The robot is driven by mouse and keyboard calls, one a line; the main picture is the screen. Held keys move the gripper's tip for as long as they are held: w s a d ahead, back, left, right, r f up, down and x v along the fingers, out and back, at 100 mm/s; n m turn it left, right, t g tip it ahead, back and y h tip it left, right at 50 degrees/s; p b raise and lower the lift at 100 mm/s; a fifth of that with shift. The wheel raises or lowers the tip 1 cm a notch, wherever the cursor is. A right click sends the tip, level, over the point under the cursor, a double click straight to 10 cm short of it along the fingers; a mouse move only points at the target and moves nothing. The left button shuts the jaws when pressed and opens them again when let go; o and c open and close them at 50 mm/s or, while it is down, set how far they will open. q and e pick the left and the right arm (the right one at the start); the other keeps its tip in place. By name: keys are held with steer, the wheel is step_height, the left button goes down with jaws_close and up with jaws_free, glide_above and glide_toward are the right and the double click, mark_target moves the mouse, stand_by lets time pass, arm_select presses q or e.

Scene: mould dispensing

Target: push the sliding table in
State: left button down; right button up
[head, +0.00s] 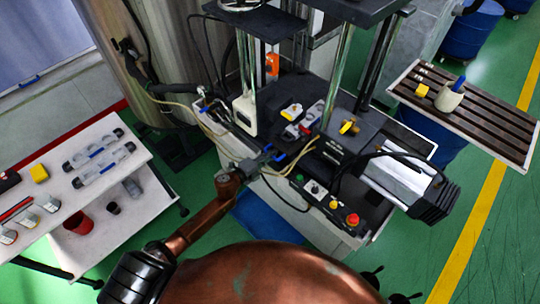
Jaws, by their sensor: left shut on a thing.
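A press-like machine with a black base (270,85) and upright metal columns (338,70) stands in the middle of the head view. The sliding table cannot be told apart clearly from the dark plates at the machine. My left gripper (272,154) is at the machine's near left side. It is shut on a blue handle (281,153), of which only part shows. Thin cables pass close to the gripper and hide some of the contact. My right gripper is not in view.
A control box with a red button (352,219) is at the machine's front right. A white table (112,172) with tubes stands at left. Pale hoses (205,118) hang left of the machine.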

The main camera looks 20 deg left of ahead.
arm_select(q)
steer(key=shift+w+a+r, duration=0.1)
steer(key=shift+w+r, duration=0.1)
steer(key=shift+w, duration=0.05)
steer(key=c, duration=2.1)
jaws_free()
steer(key=shift+f, duration=0.15)
steer(key=shift+o, duration=0.6)
steer(key=shift+s, duration=0.1)
steer(key=v, duration=1.1)
steer(key=shift+s, duration=0.4)
steer(key=shift+a, duration=0.1)
